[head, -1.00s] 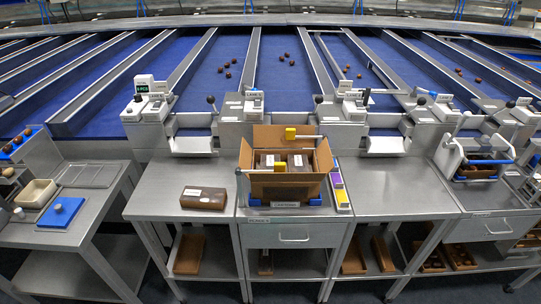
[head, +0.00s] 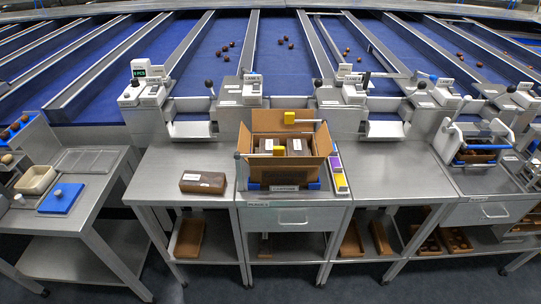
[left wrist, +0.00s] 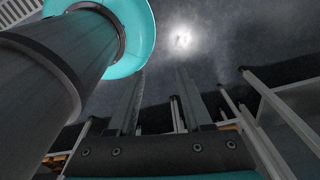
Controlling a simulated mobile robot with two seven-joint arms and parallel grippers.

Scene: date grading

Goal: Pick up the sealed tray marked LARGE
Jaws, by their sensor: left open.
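A brown sealed tray (head: 203,182) with a small pale label lies flat on the steel bench, left of an open cardboard box (head: 287,176). The label's words are too small to read. More brown trays with pale labels (head: 297,146) sit inside the box, partly hidden by its walls. My left gripper (left wrist: 160,98) shows only in the left wrist view, its two fingers apart with nothing between them. No tray shows in that view. My right gripper is in neither view.
A purple and yellow label holder (head: 339,176) stands right of the box. The bench (head: 170,165) is clear around the tray. A side table at left holds a blue pad (head: 62,199) and a cream bin (head: 36,179). Brown trays (head: 190,237) lie on the lower shelf.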

